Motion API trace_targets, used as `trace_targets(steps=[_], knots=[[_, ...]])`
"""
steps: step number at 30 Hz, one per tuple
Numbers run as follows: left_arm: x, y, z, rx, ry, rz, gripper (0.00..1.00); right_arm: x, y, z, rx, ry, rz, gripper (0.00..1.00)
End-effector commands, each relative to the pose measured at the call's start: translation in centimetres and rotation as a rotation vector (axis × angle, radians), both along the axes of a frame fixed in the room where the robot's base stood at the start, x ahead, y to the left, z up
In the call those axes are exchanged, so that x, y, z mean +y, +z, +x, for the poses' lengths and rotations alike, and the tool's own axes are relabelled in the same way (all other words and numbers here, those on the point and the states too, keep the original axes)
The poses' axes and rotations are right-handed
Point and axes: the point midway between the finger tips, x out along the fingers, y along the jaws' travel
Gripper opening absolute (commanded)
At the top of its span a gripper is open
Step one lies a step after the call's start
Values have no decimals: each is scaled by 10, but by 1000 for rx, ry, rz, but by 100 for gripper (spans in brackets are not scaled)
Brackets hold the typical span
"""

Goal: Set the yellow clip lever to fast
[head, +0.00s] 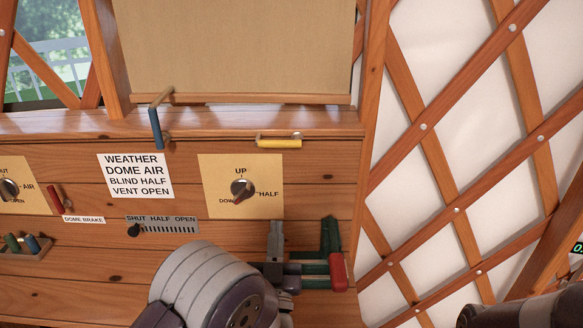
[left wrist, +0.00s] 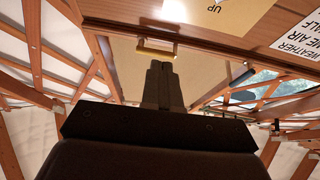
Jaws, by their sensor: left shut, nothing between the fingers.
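The yellow clip lever (head: 279,143) is a short bar lying level along the edge of the wooden ledge, above the UP/DOWN/HALF dial. Grey metal shows at its ends, and I see no "fast" marking near it. It also shows in the left wrist view (left wrist: 157,52), just beyond my fingertips. My left gripper (head: 276,229) points up from the bottom middle, below the dial and well below the lever in the head view. Its fingers are shut and empty in the left wrist view (left wrist: 160,72). They look apart from the lever. My right gripper is out of view.
A blue-handled lever (head: 155,128) sticks out left of the clip. The dial (head: 242,188) and slider (head: 134,230) are on the panel below. A green clamp-like part with a red handle (head: 338,272) stands beside my gripper. Lattice wall (head: 470,150) fills the right.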

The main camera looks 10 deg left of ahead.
Motion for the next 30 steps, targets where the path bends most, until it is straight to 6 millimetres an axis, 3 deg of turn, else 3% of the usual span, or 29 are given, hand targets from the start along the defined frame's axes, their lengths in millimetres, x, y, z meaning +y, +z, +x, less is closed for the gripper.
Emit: trace_targets(steps=[4, 16, 24, 30], knots=[[2, 20, -12, -110, 23, 20, 0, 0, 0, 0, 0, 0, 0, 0], [3, 27, -10, -120, 25, 25, 0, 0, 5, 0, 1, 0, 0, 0], [12, 59, 30, -119, 28, 24, 0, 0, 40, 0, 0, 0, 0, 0], [19, 78, 65, -122, 26, 23, 0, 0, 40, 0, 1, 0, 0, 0]])
